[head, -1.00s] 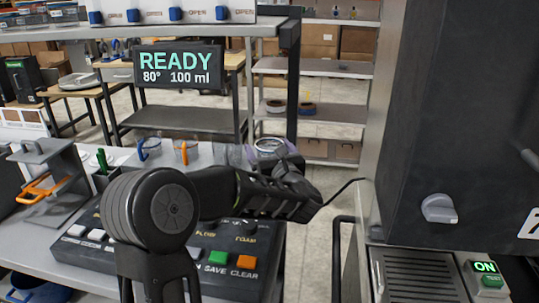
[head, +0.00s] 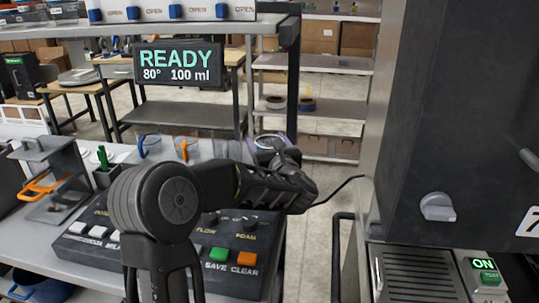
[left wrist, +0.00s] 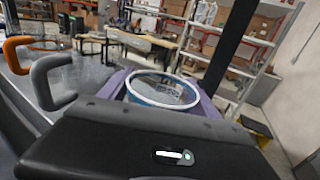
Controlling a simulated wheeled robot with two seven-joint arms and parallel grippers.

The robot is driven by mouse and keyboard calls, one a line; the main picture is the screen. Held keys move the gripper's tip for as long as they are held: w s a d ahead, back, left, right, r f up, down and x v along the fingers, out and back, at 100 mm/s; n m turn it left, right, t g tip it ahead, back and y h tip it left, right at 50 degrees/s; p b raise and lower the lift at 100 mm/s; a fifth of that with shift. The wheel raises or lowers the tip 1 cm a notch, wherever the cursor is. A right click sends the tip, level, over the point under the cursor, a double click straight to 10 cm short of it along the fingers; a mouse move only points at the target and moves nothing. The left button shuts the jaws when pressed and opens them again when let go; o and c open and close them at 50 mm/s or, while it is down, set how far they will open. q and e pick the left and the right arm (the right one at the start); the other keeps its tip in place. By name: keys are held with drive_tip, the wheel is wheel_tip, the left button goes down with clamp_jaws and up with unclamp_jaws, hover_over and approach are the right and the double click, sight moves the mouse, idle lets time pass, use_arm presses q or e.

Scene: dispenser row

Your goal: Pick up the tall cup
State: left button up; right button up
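A clear round cup (head: 268,142) with a pale rim stands at the back right end of the counter in the head view. In the left wrist view the cup (left wrist: 160,92) shows its open mouth, with blue inside the rim. I cannot tell its height. My left gripper (head: 277,153) is at this cup. Its purplish fingers (left wrist: 164,96) lie on either side of the cup, spread about as wide as the rim. Contact is not clear, and the lower cup is hidden behind the gripper body. My right gripper is not in view.
Clear cups with a blue handle (head: 143,146) and an orange handle (head: 183,150) stand left of my gripper. A grey handle (left wrist: 48,82) is near in the wrist view. A button panel (head: 190,245) lies below my arm. A dark machine (head: 455,120) stands right.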

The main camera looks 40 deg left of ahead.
sight(266, 144)
use_arm(q)
drive_tip(key=c, duration=1)
wheel_tip(266, 144, up, 10)
idle(0.8)
